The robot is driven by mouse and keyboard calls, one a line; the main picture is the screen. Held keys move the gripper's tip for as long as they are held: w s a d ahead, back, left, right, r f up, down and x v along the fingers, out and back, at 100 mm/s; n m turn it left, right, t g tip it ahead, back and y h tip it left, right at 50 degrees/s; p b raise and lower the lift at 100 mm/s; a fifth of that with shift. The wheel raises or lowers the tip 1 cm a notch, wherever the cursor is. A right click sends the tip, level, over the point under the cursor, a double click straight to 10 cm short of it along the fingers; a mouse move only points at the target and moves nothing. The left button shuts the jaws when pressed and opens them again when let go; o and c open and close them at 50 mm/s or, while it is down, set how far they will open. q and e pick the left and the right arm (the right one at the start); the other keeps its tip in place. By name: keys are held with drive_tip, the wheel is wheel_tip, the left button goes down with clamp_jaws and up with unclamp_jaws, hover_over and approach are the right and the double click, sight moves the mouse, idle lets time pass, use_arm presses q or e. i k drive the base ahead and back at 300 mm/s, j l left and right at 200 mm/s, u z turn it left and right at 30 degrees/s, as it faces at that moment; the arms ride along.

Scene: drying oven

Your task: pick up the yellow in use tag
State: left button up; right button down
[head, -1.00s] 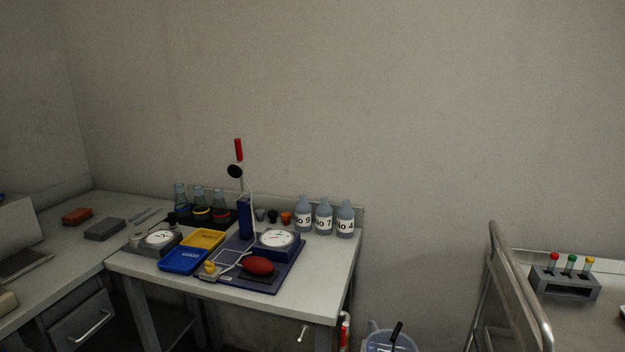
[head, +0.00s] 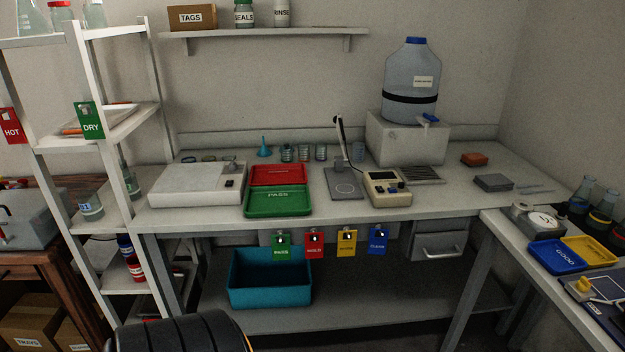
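A yellow tag (head: 347,242) hangs from the front edge of the long bench in the head view, between a red tag (head: 314,244) on its left and a blue tag (head: 377,241) on its right. A green tag (head: 281,246) hangs at the left end of the row. The lettering on the yellow tag is too small to read surely. Neither of my grippers is in view. A dark ribbed part, probably of my own arm, shows at the bottom left, well below the tags.
A teal bin (head: 270,279) stands on the lower shelf, below and left of the tags. A drawer (head: 440,246) is to their right. A white rack (head: 98,130) with HOT and DRY tags stands at the left; a side bench (head: 505,226) juts forward at the right. Space before the tags looks clear.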

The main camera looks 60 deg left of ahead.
sight(345, 247)
drive_tip(key=u, duration=1.65)
